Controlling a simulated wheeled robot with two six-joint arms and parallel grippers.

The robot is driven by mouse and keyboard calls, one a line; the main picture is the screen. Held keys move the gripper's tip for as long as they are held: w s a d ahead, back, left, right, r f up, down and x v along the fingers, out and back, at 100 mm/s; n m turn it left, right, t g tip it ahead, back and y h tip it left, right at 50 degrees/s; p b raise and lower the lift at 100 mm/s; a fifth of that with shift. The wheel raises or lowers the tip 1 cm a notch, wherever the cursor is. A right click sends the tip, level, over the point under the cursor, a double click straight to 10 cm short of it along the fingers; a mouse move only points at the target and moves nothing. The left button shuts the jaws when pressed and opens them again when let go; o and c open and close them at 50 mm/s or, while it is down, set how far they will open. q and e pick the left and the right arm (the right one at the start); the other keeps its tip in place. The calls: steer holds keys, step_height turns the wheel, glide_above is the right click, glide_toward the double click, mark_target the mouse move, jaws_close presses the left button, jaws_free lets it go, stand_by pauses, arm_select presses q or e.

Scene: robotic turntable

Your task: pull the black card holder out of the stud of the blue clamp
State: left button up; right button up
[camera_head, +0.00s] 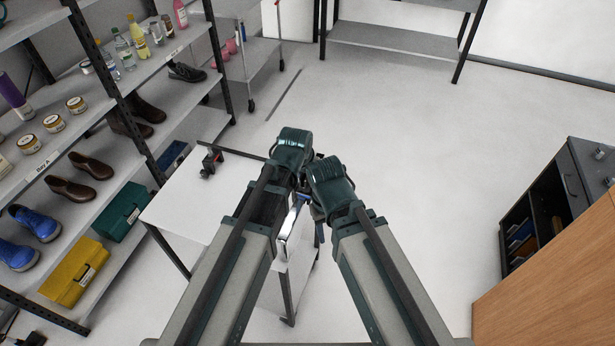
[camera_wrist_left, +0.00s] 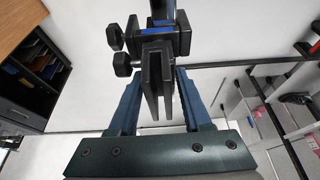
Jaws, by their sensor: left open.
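In the left wrist view the black card holder (camera_wrist_left: 152,82) is a forked black piece with two flat prongs pointing down toward my gripper's palm. It sits at the blue clamp (camera_wrist_left: 154,31), which has a blue strip and black knobs on its left side. My left gripper (camera_wrist_left: 158,92) is open, with one finger on each side of the holder; whether either touches it cannot be told. The stud itself is hidden. In the head view my two wrists sit close together over the table's right side, and my right gripper's fingers are hidden behind its wrist.
The white table (camera_head: 185,215) carries a small black device (camera_head: 211,161) at its back left. A shelf rack with shoes, jars and a yellow box (camera_head: 75,272) stands left. A wooden-topped cabinet (camera_head: 560,260) is at right. Open floor (camera_head: 420,150) lies between.

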arm_select(q)
jaws_close()
steer(key=shift+r, duration=0.2)
steer(key=shift+r+p, duration=2.7)
steer(key=shift+p, duration=0.2)
